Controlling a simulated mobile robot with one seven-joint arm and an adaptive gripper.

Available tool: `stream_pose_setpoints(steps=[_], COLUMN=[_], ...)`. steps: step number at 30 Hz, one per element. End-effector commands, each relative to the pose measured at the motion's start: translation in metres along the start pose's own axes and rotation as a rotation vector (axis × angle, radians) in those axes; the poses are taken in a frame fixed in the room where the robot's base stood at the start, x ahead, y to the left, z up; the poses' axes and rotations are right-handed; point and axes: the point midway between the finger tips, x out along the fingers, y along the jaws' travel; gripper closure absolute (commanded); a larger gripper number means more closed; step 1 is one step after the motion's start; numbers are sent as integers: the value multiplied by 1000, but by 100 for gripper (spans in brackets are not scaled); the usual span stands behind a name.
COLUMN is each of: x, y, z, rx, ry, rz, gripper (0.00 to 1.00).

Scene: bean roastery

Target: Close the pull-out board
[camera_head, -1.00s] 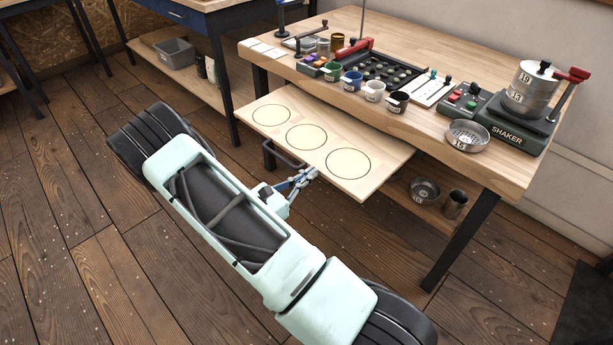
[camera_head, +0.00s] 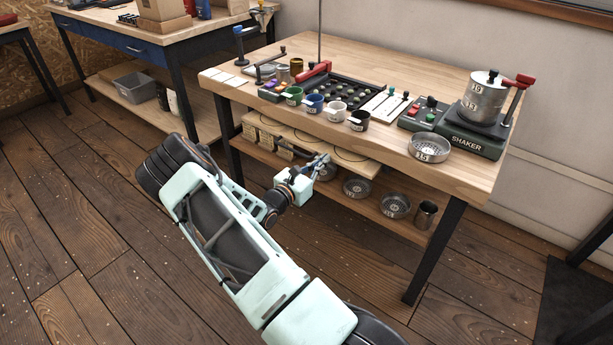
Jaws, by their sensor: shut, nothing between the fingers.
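The pull-out board (camera_head: 366,169) is pale wood and sits under the worktop of the wooden workbench (camera_head: 455,182). Only a narrow front strip sticks out past the bench's front edge, with parts of its round outlines showing. My gripper (camera_head: 320,160) is shut and empty, at the board's front edge near its middle. I cannot tell whether its fingertips touch the board.
A lower shelf holds several metal sieves (camera_head: 396,205) and a metal cup (camera_head: 425,214). On the worktop are small cups (camera_head: 359,120), a loose sieve (camera_head: 430,148) and a shaker (camera_head: 483,104). A dark bench leg (camera_head: 435,250) stands at the right. The floor in front is clear.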

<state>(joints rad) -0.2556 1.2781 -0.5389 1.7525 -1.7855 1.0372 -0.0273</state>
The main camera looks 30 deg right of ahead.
Motion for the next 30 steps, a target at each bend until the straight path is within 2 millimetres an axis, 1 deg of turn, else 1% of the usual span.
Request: stream_pose_setpoints(steps=[1, 3, 6, 10, 15, 24, 27, 30], x=[12, 24, 36, 46, 50, 50, 49, 43], y=[-1, -1, 0, 0, 0, 0, 2, 5], z=[-2, -2, -1, -1, 0, 1, 2, 2], rx=[-1, -1, -1, -1, -1, 0, 0, 1], ry=[-1, -1, 0, 0, 0, -2, -2, -2], rz=[-2, -1, 0, 0, 1, 1, 1, 1], gripper=[100, 100, 100, 100, 100, 100, 100, 100])
